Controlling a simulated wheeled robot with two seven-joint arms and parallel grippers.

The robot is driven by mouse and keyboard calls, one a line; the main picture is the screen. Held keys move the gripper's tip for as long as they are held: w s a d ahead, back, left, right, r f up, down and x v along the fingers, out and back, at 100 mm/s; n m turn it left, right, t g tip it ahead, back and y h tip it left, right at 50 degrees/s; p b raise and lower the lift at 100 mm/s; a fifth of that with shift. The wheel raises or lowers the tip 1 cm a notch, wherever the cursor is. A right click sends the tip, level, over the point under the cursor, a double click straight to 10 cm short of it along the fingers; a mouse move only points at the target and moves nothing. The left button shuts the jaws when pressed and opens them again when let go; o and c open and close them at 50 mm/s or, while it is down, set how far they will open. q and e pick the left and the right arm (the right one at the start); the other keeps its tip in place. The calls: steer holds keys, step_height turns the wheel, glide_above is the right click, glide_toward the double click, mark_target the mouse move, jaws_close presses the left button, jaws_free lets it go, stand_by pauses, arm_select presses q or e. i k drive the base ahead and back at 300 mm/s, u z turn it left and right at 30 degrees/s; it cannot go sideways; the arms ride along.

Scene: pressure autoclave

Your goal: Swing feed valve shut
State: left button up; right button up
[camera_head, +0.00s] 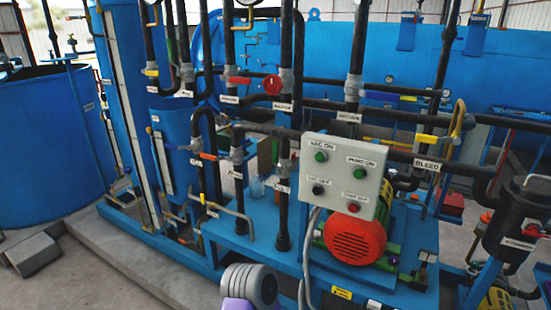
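Several valves with coloured handles sit on the black pipes, and I cannot read which label names the feed valve. A red lever (239,80) lies across a pipe at upper centre, next to a round red handle (272,84). An orange-red lever (208,156) is on a lower pipe to the left. A yellow handle (427,139) is near the BLEED label at right. Small white tags hang below several valves, too small to read. Neither gripper shows. A grey and purple link of my arm rises at the bottom edge, below the pipes, apart from any valve.
A grey control box (345,177) with VAC ON and PUMP ON buttons stands before the pipes, above a red-ended motor (355,238). A blue tank (45,145) is at left, a long blue vessel (490,70) behind. Open floor (75,280) shows at lower left.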

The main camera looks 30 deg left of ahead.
mark_target(274, 143)
steer(key=u, duration=0.5)
steer(key=k, duration=0.6)
steer(key=u, duration=1.5)
steer(key=i, duration=2.1)
steer(key=z, duration=0.8)
